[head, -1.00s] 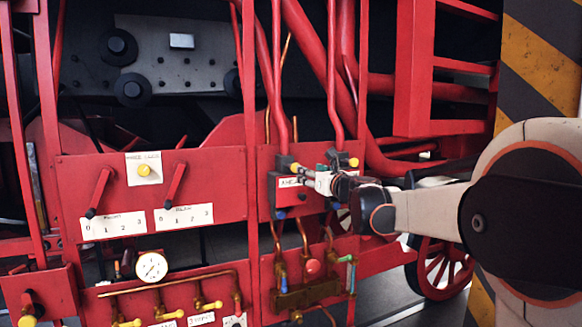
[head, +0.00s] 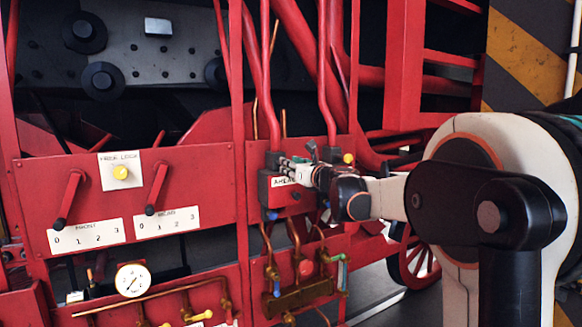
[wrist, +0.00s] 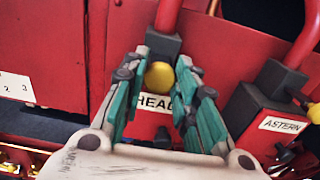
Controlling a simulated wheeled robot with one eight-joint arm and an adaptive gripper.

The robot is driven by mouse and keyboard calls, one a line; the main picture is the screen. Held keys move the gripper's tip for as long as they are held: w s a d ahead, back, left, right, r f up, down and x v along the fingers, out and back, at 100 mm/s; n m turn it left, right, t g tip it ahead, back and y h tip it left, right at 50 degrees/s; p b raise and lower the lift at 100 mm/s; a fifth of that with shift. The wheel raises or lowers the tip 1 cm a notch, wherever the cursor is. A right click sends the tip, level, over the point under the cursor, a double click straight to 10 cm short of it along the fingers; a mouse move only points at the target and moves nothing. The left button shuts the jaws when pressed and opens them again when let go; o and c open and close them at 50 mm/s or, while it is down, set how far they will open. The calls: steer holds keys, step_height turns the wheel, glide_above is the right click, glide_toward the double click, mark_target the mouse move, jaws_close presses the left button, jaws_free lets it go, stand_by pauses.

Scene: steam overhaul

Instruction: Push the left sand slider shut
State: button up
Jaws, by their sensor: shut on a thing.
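The left sand slider is a red box labelled AHEAD (head: 270,190) under a thick red pipe, and its label (wrist: 153,103) also shows in the wrist view. Its yellow knob (wrist: 159,76) sits between the finger pads of my gripper (wrist: 160,66). My gripper is shut on this knob. In the head view my gripper (head: 290,167) reaches the box from the right and hides the knob. The right slider box, labelled ASTERN (wrist: 283,124), stands to the right; its yellow knob (head: 348,158) shows in the head view.
A red panel with two levers (head: 67,200) and a free-lock knob (head: 121,172) lies to the left. Below are a pressure gauge (head: 133,280) and copper pipes with valves. Red pipes rise above the boxes. A striped pillar (head: 525,60) stands at the right.

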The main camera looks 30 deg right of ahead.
jaws_close()
steer(key=shift+w+b, duration=0.35)
steer(key=shift+w, duration=1.55)
steer(key=shift+s+r, duration=0.1)
steer(key=o, duration=0.7)
jaws_free()
steer(key=shift+o, duration=0.5)
steer(key=shift+w, duration=0.2)
steer(key=shift+s, duration=0.2)
steer(key=s, duration=1.1)
steer(key=shift+s+d, duration=0.15)
steer(key=shift+s, duration=0.2)
